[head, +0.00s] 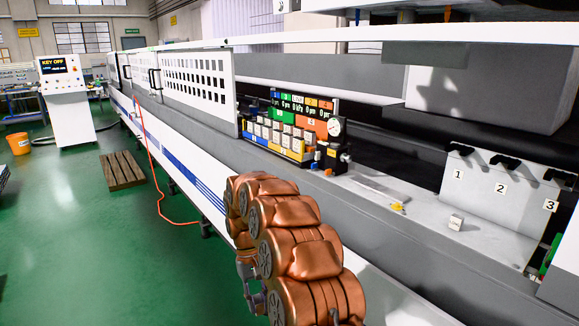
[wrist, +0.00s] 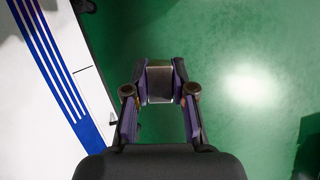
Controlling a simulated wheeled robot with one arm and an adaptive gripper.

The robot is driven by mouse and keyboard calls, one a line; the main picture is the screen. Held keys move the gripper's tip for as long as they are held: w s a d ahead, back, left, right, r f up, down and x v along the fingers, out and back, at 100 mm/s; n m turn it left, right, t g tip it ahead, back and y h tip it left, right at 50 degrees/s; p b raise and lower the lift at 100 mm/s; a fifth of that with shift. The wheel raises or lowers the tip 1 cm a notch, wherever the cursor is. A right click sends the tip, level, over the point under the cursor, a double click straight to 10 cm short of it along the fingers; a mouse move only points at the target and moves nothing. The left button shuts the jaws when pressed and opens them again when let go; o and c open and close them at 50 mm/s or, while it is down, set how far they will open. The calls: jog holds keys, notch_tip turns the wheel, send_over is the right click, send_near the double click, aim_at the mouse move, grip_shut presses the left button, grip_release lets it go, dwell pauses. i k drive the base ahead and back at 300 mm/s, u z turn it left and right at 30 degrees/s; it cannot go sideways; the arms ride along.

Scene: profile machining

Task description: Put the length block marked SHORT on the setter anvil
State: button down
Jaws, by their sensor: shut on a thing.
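My gripper (wrist: 160,88) is shut on a grey metal block (wrist: 160,80), held between the two fingertips in the wrist view. No marking on the block is readable, so I cannot tell whether it says SHORT. The block is over the green floor, to the right of the white machine side with blue stripes. In the head view my copper-coloured arm covers the lower middle, and I cannot make out the gripper or block there. A dial gauge (head: 335,128) stands at the right end of a colourful panel. I cannot tell the setter anvil for certain; it may be below that dial.
The panel (head: 284,137) has several small light blocks in rows. A pallet (head: 122,170) and an orange hose (head: 160,190) lie on the green floor. A white console (head: 67,105) stands far left.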

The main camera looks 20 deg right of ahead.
aim_at(335, 144)
jog(key=u, duration=0.9)
jog(key=i, duration=0.95)
jog(key=z, duration=1.05)
jog(key=i, duration=0.6)
jog(key=z, duration=0.55)
